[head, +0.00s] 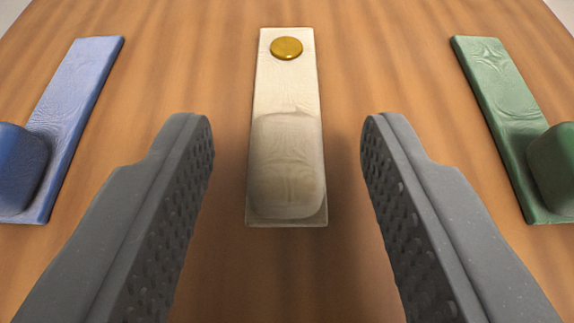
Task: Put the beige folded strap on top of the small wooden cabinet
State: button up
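The beige folded strap (287,165) lies lengthwise on a wooden surface in the middle of the head view. A round gold button (286,48) sits near its far end, and its near part is raised into a thicker fold. My gripper (287,145) is open, with one dark grey ridged finger on each side of the strap. There is a clear gap between each finger and the strap, and nothing is held. I cannot tell whether the wooden surface is the small cabinet.
A blue folded strap (75,105) lies to the left and a green folded strap (500,105) to the right, both on the wooden surface (200,60). Bare wood separates them from the beige strap. Pale areas show at the far corners.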

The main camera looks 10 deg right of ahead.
jog(key=shift+r, duration=0.1)
jog(key=b+v, duration=0.2)
jog(key=v, duration=1)
jog(key=shift+b, duration=0.35)
jog(key=w+a+r+n, duration=0.1)
jog(key=w+a+r, duration=0.1)
jog(key=a+r, duration=0.5)
jog(key=w+a+r, duration=0.2)
jog(key=r, duration=0.9)
jog(key=w+a+r+n, duration=0.1)
jog(key=w+a+r, duration=0.1)
jog(key=a+r, duration=0.5)
jog(key=s+a+r+t+y, duration=0.1)
jog(key=s+a+r, duration=0.3)
jog(key=a+r, duration=0.5)
jog(key=s+a+r+t+y, duration=0.1)
jog(key=s+a+r+y, duration=0.1)
jog(key=s+a+r, duration=0.3)
jog(key=a+r, duration=0.4)
jog(key=r, duration=0.5)
jog(key=shift+s+r+n, duration=0.25)
jog(key=shift+s+n, duration=0.05)
jog(key=shift+n, duration=0.1)
jog(key=shift+f, duration=0.1)
